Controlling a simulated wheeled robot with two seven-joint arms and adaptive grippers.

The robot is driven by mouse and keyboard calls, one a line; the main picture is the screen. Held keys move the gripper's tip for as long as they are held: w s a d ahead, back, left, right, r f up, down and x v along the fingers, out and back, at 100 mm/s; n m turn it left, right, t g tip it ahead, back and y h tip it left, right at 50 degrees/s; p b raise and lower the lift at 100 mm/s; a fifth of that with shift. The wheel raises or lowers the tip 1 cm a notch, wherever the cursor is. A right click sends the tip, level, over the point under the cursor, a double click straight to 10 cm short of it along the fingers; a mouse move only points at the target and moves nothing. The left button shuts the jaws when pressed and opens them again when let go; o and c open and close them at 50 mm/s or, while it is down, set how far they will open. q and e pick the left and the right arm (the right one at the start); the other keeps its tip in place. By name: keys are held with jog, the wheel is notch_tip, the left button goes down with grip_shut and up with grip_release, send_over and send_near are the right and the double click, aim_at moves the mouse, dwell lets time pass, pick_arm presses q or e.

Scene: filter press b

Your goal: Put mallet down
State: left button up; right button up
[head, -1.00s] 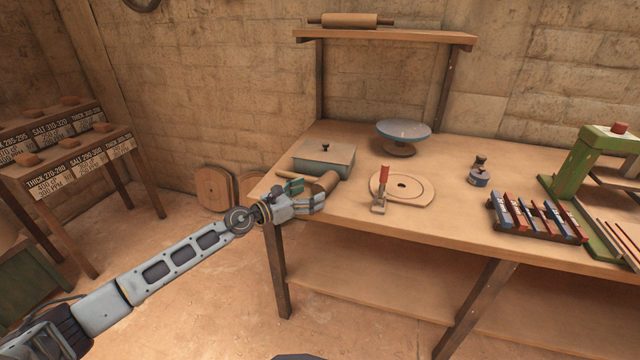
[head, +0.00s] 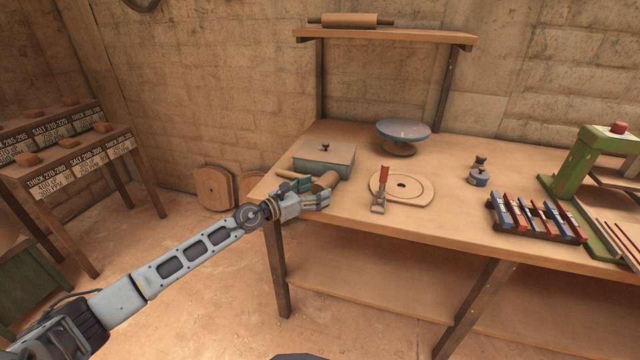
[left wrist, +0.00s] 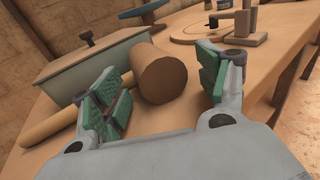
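The wooden mallet lies at the left end of the workbench (head: 455,220). Its thick round head (head: 327,180) is partly hidden behind my left gripper (head: 312,193) in the head view, and its handle (head: 287,174) points left. In the left wrist view, the end of the mallet head (left wrist: 163,80) faces me between the spread green-padded fingers, and the handle (left wrist: 48,126) runs left behind one finger. My left gripper (left wrist: 165,88) is open, with a gap between the head and the right finger. Contact with the left finger is unclear. My right gripper is out of view.
A lidded grey box (head: 323,160) stands just behind the mallet. A round wooden plate (head: 415,193) with a red-handled clamp (head: 383,180) lies to the right. A blue turntable (head: 403,131) stands at the back. Bare bench top lies in front of the plate.

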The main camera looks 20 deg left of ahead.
pick_arm(q)
jog(key=c, duration=0.7)
jog(key=shift+r, duration=0.1)
jog(key=c, duration=0.5)
jog(key=shift+o, duration=0.2)
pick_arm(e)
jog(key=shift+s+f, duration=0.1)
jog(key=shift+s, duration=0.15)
